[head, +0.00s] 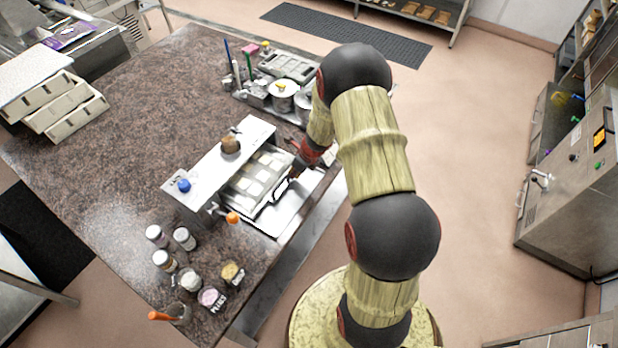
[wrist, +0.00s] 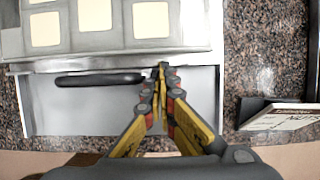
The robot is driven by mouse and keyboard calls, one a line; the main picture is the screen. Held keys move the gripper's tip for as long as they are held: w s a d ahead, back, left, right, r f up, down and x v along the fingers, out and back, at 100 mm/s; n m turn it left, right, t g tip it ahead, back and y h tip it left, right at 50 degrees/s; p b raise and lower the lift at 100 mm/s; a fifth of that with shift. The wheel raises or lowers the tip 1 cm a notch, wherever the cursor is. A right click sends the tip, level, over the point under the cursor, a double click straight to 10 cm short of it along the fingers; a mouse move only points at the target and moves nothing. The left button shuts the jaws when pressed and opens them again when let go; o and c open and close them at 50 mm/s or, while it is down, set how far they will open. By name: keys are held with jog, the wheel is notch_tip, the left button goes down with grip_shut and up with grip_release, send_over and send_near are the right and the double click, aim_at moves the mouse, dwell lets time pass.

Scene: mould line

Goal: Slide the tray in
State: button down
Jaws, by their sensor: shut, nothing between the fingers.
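The grey tray (head: 236,205), with pale cream squares in its pockets, lies partly under the white-topped station (head: 215,165) on the stone counter. In the wrist view the tray (wrist: 112,42) fills the top left, and its dark bar handle (wrist: 98,79) sits along its front edge. The handle (head: 281,189) also shows in the head view. A bare metal plate (wrist: 85,112) extends in front of the tray. My gripper (wrist: 161,72) is shut and empty, with its fingertips close to the tray's front edge, just right of the handle. I cannot tell whether they touch.
A small card stand (wrist: 285,117) stands right of the plate. Several jars (head: 190,280) stand at the counter's near end. Pots and tools (head: 283,95) stand beyond the station. Stacked pale trays (head: 60,105) are at far left. Open counter (head: 140,110) lies behind the station.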

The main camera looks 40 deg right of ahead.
aim_at(274, 165)
jog(key=w+a+p, duration=0.1)
jog(key=w, duration=0.1)
jog(key=w+a+p, duration=0.1)
jog(key=w, duration=0.2)
jog(key=w+a+p, duration=0.1)
jog(key=w, duration=0.2)
jog(key=shift+w+a+p, duration=0.1)
jog(key=shift+w+p, duration=0.1)
jog(key=shift+p, duration=0.15)
jog(key=shift+f, duration=0.1)
